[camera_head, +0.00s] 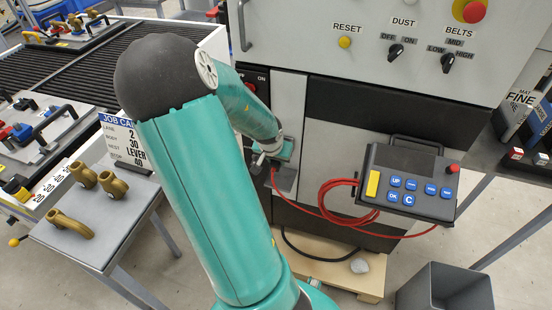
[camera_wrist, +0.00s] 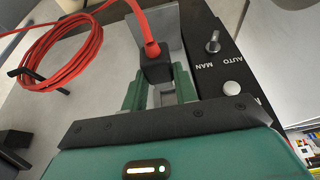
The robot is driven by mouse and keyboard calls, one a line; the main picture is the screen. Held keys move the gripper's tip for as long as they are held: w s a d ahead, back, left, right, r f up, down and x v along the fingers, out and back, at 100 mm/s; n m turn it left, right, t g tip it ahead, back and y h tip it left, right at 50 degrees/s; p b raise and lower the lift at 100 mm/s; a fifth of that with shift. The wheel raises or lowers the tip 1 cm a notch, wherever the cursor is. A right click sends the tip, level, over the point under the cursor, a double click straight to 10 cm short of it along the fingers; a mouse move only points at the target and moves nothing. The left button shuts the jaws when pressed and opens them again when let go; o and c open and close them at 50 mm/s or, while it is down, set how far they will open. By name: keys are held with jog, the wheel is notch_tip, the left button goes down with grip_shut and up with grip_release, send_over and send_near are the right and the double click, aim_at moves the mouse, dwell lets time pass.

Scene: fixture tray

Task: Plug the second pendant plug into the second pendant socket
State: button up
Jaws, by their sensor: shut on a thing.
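My gripper (camera_head: 277,150) is at the machine's front, left of the pendant (camera_head: 412,183). In the wrist view my gripper (camera_wrist: 160,88) has its green fingers shut on a black plug (camera_wrist: 154,66). A red cable (camera_wrist: 148,30) leaves the plug and runs up and left to a coil. The cable (camera_head: 322,208) also shows in the head view, coiled beside the pendant and reaching its lower right. A grey metal bracket (camera_wrist: 167,27) stands right behind the plug. I cannot make out the socket, nor whether the plug's front is seated in anything.
A black panel with an AUTO/MAN switch (camera_wrist: 213,42) and a white button (camera_wrist: 231,88) lies close right of my gripper. A grey bin (camera_head: 445,290) and a wooden pallet (camera_head: 330,272) are on the floor. A side table with brown levers (camera_head: 112,185) stands left.

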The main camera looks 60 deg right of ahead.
jog(key=shift+s+d, duration=0.1)
jog(key=shift+d, duration=0.3)
jog(key=shift+w+d, duration=0.25)
jog(key=shift+d, duration=0.95)
jog(key=shift+w+d, duration=0.25)
jog(key=shift+d, duration=0.9)
jog(key=shift+d, duration=0.4)
jog(key=o, duration=1)
jog(key=w+v, duration=0.1)
jog(key=v, duration=1.2)
jog(key=shift+s+r, duration=0.4)
